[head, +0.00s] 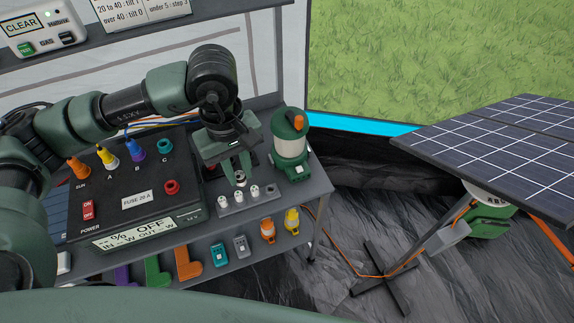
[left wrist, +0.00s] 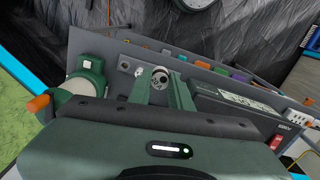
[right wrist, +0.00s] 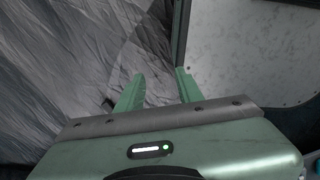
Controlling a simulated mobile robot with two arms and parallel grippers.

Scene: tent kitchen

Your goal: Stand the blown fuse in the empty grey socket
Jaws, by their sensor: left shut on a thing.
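My left gripper (head: 238,171) is shut on a small fuse with a pale metallic end (head: 240,179); the fuse also shows between the fingers in the left wrist view (left wrist: 160,77). The fuse looks roughly upright, just behind and above the grey socket strip (head: 263,200). My right gripper (right wrist: 161,88) is open and empty, away from the table.
The black power box (head: 137,200), with coloured plugs, stands left of the strip. A green lantern (head: 290,145) stands close behind right. A lower shelf holds coloured connectors (head: 267,230).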

